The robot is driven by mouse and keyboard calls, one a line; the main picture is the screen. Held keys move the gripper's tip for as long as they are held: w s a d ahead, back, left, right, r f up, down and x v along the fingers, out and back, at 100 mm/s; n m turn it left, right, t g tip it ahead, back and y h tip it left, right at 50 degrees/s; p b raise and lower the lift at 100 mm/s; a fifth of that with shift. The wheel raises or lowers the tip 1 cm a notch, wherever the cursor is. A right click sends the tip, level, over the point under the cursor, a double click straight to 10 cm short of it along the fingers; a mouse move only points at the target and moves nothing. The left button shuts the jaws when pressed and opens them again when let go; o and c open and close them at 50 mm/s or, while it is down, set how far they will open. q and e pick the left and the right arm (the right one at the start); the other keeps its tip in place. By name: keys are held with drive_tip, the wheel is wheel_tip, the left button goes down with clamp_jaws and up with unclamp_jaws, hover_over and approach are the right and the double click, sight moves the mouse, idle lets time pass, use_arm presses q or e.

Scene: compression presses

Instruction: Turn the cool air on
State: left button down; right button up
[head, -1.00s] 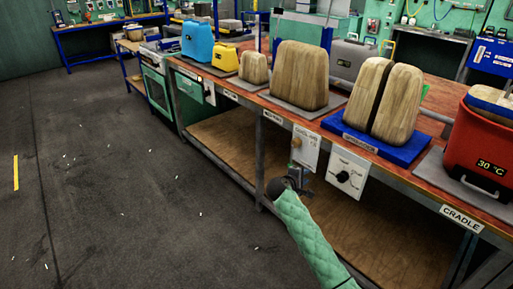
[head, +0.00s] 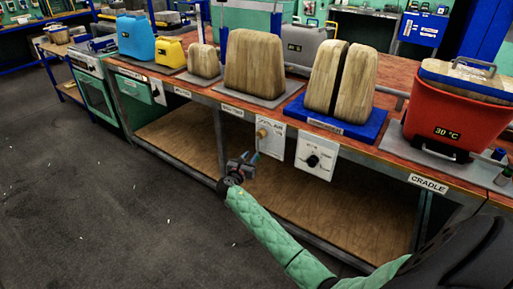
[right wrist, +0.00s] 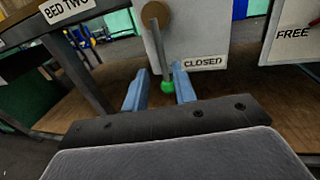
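A white cool air panel (head: 271,145) hangs on the front edge of the bench, with a round brass-coloured hub (head: 262,133). In the right wrist view the hub (right wrist: 156,14) carries a grey lever (right wrist: 160,48) hanging down to a green ball end (right wrist: 167,87). A "CLOSED" label (right wrist: 203,63) sits right of the lever's lower part. My right gripper (head: 250,158) is just below the panel, pointing at it. In the right wrist view its blue fingers (right wrist: 159,88) are apart, with the green ball between them in the picture; contact is not clear. My left gripper is out of view.
A second white panel with a black knob (head: 313,160) hangs to the right. A "FREE" label (right wrist: 293,33) shows there. Above, the bench holds wooden blocks (head: 254,65) and a red cradle tub (head: 455,118). A wooden lower shelf (head: 300,205) lies beneath. The floor at left is clear.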

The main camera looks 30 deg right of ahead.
drive_tip(key=shift+x, duration=3.85)
drive_tip(key=shift+s, duration=0.1)
drive_tip(key=shift+c, duration=0.5)
clamp_jaws()
